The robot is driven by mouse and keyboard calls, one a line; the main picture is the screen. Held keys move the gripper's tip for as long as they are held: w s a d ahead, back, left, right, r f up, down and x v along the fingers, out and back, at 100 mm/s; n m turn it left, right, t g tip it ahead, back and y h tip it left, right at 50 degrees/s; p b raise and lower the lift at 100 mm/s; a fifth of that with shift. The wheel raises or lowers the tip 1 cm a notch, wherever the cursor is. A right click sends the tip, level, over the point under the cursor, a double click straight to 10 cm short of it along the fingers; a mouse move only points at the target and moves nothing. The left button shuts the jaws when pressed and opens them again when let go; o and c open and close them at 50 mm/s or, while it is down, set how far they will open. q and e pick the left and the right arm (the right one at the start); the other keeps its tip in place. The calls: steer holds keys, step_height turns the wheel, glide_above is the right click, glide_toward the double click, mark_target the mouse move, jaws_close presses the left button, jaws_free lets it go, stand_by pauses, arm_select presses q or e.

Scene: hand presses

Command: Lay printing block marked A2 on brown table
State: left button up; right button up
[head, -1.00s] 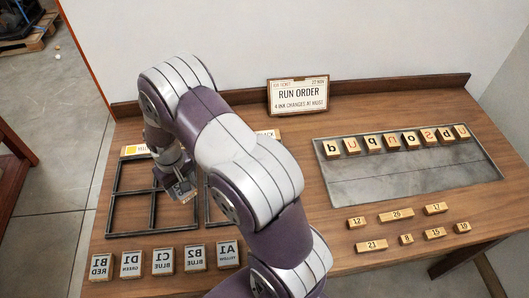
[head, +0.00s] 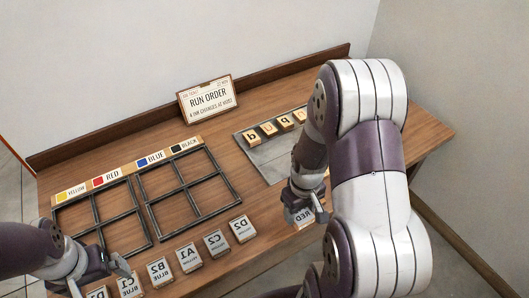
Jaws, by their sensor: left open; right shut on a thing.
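My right gripper (head: 306,203) is shut on a pale printing block (head: 304,217) over the table's right part. Mirrored lettering on it reads RED; the rest of its mark is hidden by the gripper, so I cannot read whether it is A2. I cannot tell if it touches the brown table (head: 225,262). My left gripper (head: 98,282) is open at the lower left, over or close to blocks C1 (head: 130,285) and D1 (head: 98,293), partly covering them. Blocks B2 (head: 159,272), A1 (head: 189,257), C2 (head: 216,243) and D2 (head: 242,228) stand in a row on the table.
Two dark four-cell frames (head: 148,207) lie behind the row, below a colour label strip (head: 128,169). A grey tray (head: 271,156) with letter blocks (head: 268,129) is partly hidden by my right arm. A RUN ORDER sign (head: 206,99) stands at the back.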

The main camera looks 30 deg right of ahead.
steer(key=shift+s+d+r, duration=0.1)
steer(key=shift+s+r, duration=0.1)
steer(key=shift+s, duration=0.65)
glide_above(268, 218)
step_height(268, 218, down, 7)
steer(key=shift+d+r+p, duration=0.1)
steer(key=shift+p, duration=0.3)
step_height(268, 218, down, 4)
steer(key=shift+r, duration=0.15)
steer(key=shift+w+f, duration=0.1)
steer(key=shift+f, duration=0.2)
steer(key=o, duration=0.7)
steer(key=shift+f, duration=0.1)
steer(key=o, duration=0.4)
